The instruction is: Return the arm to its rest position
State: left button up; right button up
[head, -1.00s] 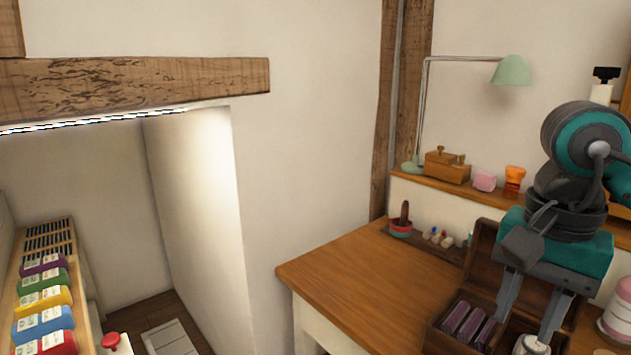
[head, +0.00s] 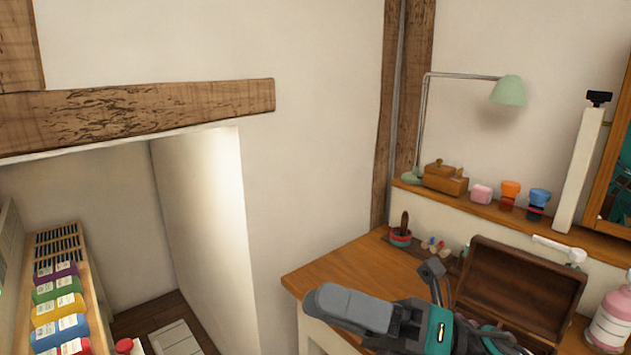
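My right gripper (head: 330,305) is low in the head view, in front of the desk's front left part. Its grey fingers point left and are seen from the side, one nearly covering the other, so the gap between them is hidden. I see nothing sticking out from between them. The teal and dark grey body (head: 438,330) behind the fingers covers part of the desk and the front of the wooden box. My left gripper is not in view.
A ledge behind holds a green lamp (head: 509,91) and cups.

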jog(key=w+d+f+m+t+h+p, duration=0.1)
jog(key=w+d+f+m+t+h, duration=0.2)
jog(key=m+t, duration=0.45)
jog(key=w+d+f+m+t+h+p, duration=0.1)
jog(key=d+f+m+t+h, duration=0.4)
jog(key=m, duration=0.6)
jog(key=w+d+f+m+t+h+p, duration=0.1)
jog(key=w+f+m+t+h, duration=0.3)
jog(key=m, duration=0.6)
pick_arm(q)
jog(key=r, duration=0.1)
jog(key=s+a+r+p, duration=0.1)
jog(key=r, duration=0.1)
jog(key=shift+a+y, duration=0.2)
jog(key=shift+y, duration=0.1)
pick_arm(e)
jog(key=s+d+f+m+g+h, duration=0.3)
jog(key=s+f+m, duration=0.3)
jog(key=f, duration=0.4)
jog(key=s+d+f+m+g+h, duration=0.3)
jog(key=s+f+m+h, duration=0.3)
jog(key=s+f, duration=0.2)
notch_tip(320, 180, down, 2)
jog(key=shift+d+f+g, duration=0.25)
jog(key=shift+g, duration=0.2)
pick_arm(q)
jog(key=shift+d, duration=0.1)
